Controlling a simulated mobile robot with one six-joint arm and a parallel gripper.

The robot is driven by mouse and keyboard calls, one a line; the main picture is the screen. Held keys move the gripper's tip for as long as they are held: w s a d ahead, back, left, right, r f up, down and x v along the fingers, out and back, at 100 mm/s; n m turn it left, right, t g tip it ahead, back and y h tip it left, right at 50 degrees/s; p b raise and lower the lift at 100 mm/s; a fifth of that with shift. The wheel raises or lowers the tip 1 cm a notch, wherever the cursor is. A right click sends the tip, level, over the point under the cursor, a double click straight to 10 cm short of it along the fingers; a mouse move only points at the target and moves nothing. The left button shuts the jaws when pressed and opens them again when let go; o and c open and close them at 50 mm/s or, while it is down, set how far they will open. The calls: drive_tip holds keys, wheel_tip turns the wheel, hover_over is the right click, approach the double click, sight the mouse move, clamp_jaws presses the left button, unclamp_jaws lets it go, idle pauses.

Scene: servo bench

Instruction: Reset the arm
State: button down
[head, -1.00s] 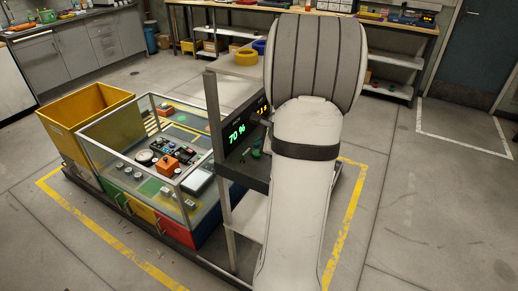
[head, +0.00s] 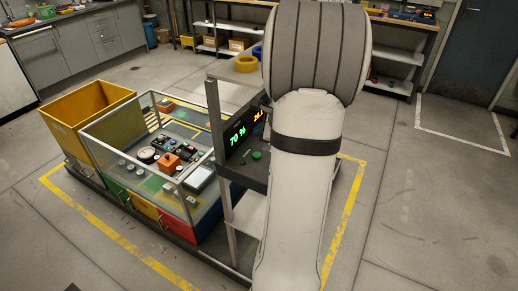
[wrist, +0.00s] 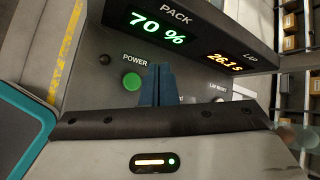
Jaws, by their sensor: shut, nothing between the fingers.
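My gripper (wrist: 157,68) shows in the wrist view as two dark blue fingers pressed together, with nothing between them. They reach over the grey console panel (wrist: 95,85), between the green POWER button (wrist: 132,81) on the left and a small control labelled LAP RESET (wrist: 219,99) on the right. I cannot tell if the fingertips touch the panel. The display (wrist: 190,30) above reads PACK 70 % in green and LAP 26.1 s in amber. In the head view the console display (head: 238,137) and green button (head: 257,155) show left of my arm, which hides my gripper.
Left of the console stand a glass-walled bench (head: 107,146) holding small parts and a yellow bin (head: 70,119). A shelf (head: 387,86) is behind. Yellow floor lines surround the station. The floor (head: 430,190) on the right is clear.

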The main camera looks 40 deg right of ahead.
idle(0.5)
drive_tip(key=s+a+r+n+g+y, duration=0.1)
drive_tip(key=s+a+r+n+g, duration=0.1)
drive_tip(key=a+n, duration=0.7)
drive_tip(key=s+a+r+n+g+y, duration=0.2)
drive_tip(key=s+a+r+n, duration=0.15)
drive_tip(key=a, duration=0.95)
drive_tip(key=s+a+n+g+h, duration=0.1)
drive_tip(key=s+a+n, duration=0.3)
drive_tip(key=s+n, duration=0.2)
drive_tip(key=s+a+n+g+h, duration=0.1)
drive_tip(key=s+a+n+h, duration=0.1)
drive_tip(key=s+n, duration=0.5)
drive_tip(key=shift+s+a+r+n+h, duration=0.15)
drive_tip(key=shift+a+n+h, duration=0.2)
drive_tip(key=shift+a, duration=0.5)
